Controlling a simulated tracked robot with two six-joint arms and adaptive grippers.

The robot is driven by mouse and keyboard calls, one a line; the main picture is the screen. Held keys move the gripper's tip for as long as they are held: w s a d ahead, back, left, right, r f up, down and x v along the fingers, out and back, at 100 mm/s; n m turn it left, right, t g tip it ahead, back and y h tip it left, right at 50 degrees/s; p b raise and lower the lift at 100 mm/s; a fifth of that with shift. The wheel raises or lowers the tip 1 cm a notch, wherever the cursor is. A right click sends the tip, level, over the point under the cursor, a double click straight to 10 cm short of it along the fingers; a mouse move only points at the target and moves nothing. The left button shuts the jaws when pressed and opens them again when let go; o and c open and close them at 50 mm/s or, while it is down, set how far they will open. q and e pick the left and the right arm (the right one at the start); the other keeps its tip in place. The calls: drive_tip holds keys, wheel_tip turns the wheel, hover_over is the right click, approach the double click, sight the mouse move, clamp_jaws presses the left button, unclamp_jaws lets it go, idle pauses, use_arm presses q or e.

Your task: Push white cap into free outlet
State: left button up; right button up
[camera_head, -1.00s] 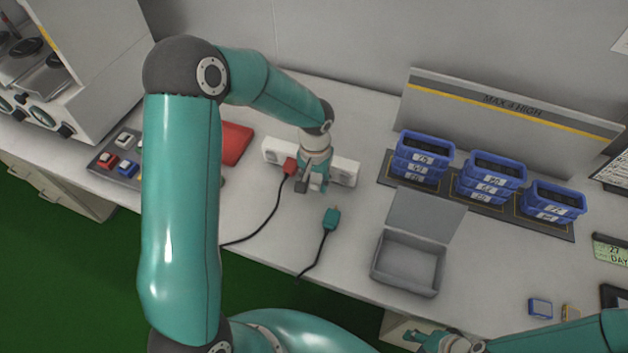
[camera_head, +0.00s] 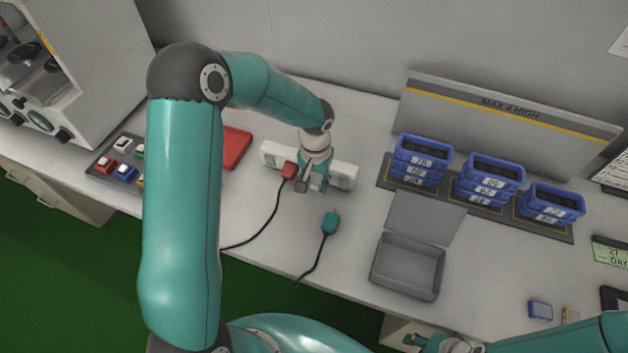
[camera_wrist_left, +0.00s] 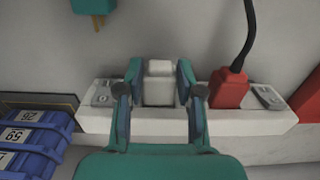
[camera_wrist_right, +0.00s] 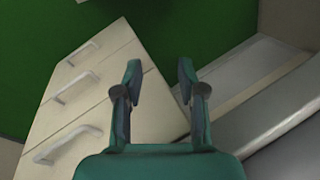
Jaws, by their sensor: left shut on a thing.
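The white cap (camera_wrist_left: 159,88) shows in the left wrist view between the fingers of my left gripper (camera_wrist_left: 159,72). My left gripper is shut on it, over the middle of the white power strip (camera_wrist_left: 258,117). The cap's lower end meets the strip in this view; how deep it sits in the outlet I cannot tell. A red plug (camera_wrist_left: 228,88) with a black cord sits in the strip beside the gripper. In the head view my left gripper (camera_head: 314,184) covers part of the strip (camera_head: 342,176). My right gripper (camera_wrist_right: 159,75) is open and empty, below the bench front.
A teal plug (camera_head: 330,222) lies loose on the bench in front of the strip. A grey open box (camera_head: 407,267) and stacked blue bins (camera_head: 420,166) stand to the right. A red block (camera_head: 236,148) and a switch panel (camera_head: 112,162) are at left.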

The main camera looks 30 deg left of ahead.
use_arm(q)
drive_tip(key=shift+b, duration=0.5)
idle(1.0)
drive_tip(key=shift+w+a, duration=0.1)
drive_tip(key=shift+w, duration=0.35)
idle(0.5)
drive_tip(key=o, duration=0.9)
